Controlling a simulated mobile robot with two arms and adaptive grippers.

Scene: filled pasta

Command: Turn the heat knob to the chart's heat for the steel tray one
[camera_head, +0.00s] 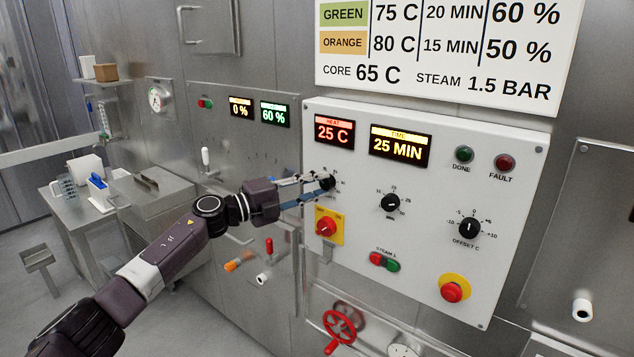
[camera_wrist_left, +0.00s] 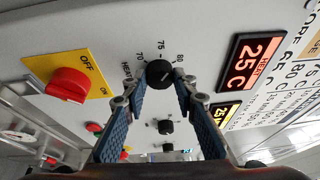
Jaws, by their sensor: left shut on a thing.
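The black heat knob (camera_head: 328,184) is on the white control panel, below the red heat display (camera_head: 334,132) reading 25 C. My left gripper (camera_head: 319,184) reaches it from the left and is shut on it. In the left wrist view the knob (camera_wrist_left: 160,73) sits between the two blue-padded fingertips, with 70, 75 and 80 marks around it; its pointer direction is hard to read. The wall chart (camera_head: 440,45) shows green 75 C, 20 MIN, 60 % and orange 80 C, 15 MIN, 50 %. Its upper part is cut off. My right gripper is out of view.
The time knob (camera_head: 390,203), offset knob (camera_head: 470,228), red-yellow switch (camera_head: 326,227) and red emergency button (camera_head: 452,291) are on the same panel. The time display (camera_head: 400,146) reads 25 MIN. A red valve wheel (camera_head: 343,324) is below. A side table (camera_head: 75,212) stands left.

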